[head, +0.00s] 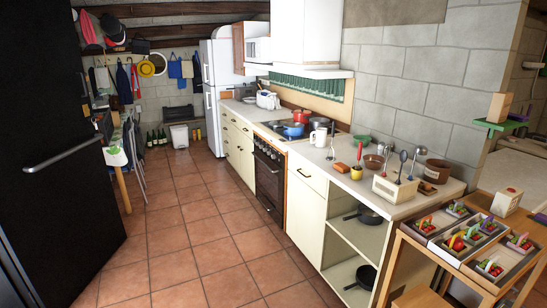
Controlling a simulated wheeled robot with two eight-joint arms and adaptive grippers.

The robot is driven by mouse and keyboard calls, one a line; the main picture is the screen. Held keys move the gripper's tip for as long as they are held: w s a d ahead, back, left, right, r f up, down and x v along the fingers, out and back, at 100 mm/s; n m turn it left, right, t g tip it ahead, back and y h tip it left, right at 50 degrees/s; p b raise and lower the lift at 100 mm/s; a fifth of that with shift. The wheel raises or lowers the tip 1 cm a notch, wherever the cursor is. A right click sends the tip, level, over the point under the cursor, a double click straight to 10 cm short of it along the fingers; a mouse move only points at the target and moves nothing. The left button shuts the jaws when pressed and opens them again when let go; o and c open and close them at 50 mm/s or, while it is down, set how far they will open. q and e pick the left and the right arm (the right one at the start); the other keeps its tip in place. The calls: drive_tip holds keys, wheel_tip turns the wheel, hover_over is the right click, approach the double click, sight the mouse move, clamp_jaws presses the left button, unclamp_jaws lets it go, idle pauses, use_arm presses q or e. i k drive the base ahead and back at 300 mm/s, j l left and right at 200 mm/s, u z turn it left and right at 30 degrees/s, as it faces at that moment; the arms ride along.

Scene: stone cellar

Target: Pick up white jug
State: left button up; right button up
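A white jug (319,137) with a handle stands upright on the long kitchen counter (345,157), to the right of the stove. A blue pot (292,129) is behind it on the stove, and a whisk-like utensil (331,150) stands just in front of it. Another white vessel (268,100) is farther back on the counter; its exact kind is too small to tell. Neither of my grippers shows in the head view.
Utensils in a cream holder (396,191), a brown pot (437,171) and small bowls crowd the counter's near end. A wooden table (452,262) with trays stands at right. A dark door-like panel (52,110) is at left. The tiled floor (205,225) between is clear.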

sight(320, 133)
drive_tip(key=i, duration=2.6)
